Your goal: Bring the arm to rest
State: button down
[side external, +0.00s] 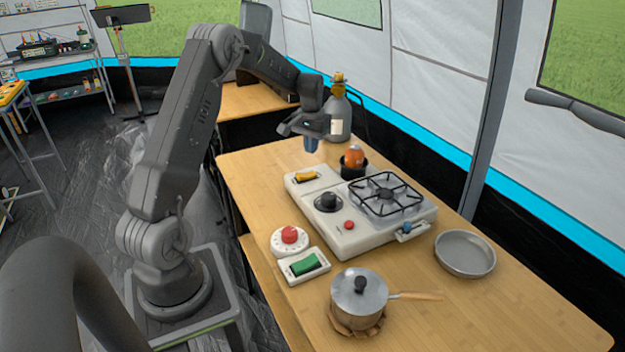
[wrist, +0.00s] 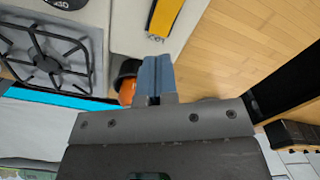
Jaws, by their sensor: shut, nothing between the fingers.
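My gripper (side external: 311,145) hangs above the far left part of the wooden table, pointing down. Its blue fingers are together with nothing between them. In the wrist view the closed fingers (wrist: 157,75) point toward the stove's edge, beside the yellow switch. My arm is raised and bent, reaching out over the table from its base at the left.
A camping stove (side external: 330,225) with a burner grate stands mid-table. Behind it are a dark cup with an orange item (side external: 354,156) and a grey bottle (side external: 340,115). A lidded pot (side external: 345,300), a grey pan (side external: 465,254), a red button (side external: 289,236) and a green switch (side external: 304,264) stand nearer.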

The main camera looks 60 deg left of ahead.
jog(key=s+d+r+m+t+y, duration=0.1)
jog(key=s+d+r, duration=0.1)
jog(key=d+r, duration=0.6)
jog(key=s+d+r+m+t, duration=0.1)
jog(key=s+d+r+m, duration=0.15)
jog(key=d+r, duration=0.55)
jog(key=s+d+m+t+h, duration=0.1)
jog(key=s+d+m+t, duration=0.1)
jog(key=s+d, duration=1.4)
jog(key=shift+s+d+f+t, duration=0.3)
jog(key=shift+s+t, duration=0.3)
jog(key=shift+t, duration=0.2)
jog(key=shift+m, duration=0.25)
